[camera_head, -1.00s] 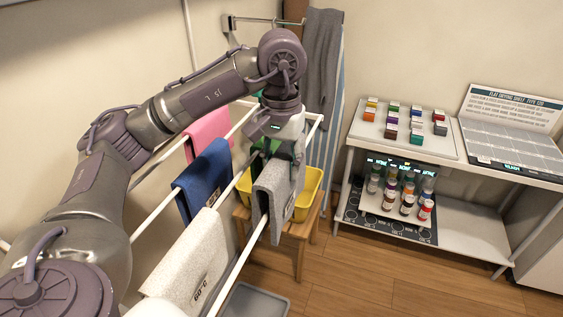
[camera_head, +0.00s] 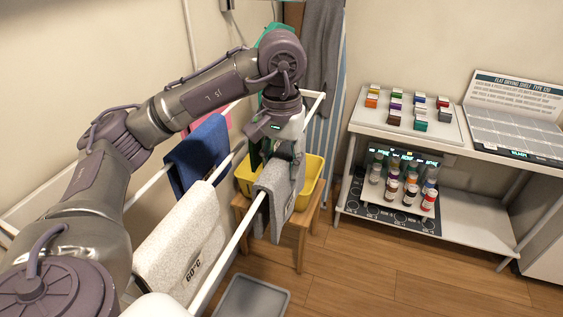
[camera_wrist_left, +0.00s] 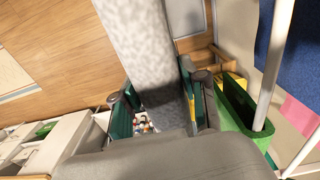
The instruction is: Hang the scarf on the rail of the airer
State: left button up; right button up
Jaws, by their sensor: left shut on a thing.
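The grey scarf (camera_head: 277,194) hangs in a fold at the near white rail (camera_head: 234,246) of the airer, and seems to lie over it. My left gripper (camera_head: 279,168) points down from above and is shut on the scarf's upper part. In the left wrist view, grey speckled cloth (camera_wrist_left: 137,38) runs between the green fingers of my left gripper (camera_wrist_left: 158,96). The exact contact of scarf and rail is partly hidden by the gripper. My right gripper is not in view.
A yellow basket (camera_head: 313,178) on a wooden stool (camera_head: 300,232) stands just behind the scarf. A white shelf unit (camera_head: 467,225) is to the right.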

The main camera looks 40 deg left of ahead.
pick_arm(q)
jog(key=o, duration=1.2)
notch_tip(320, 180, up, 12)
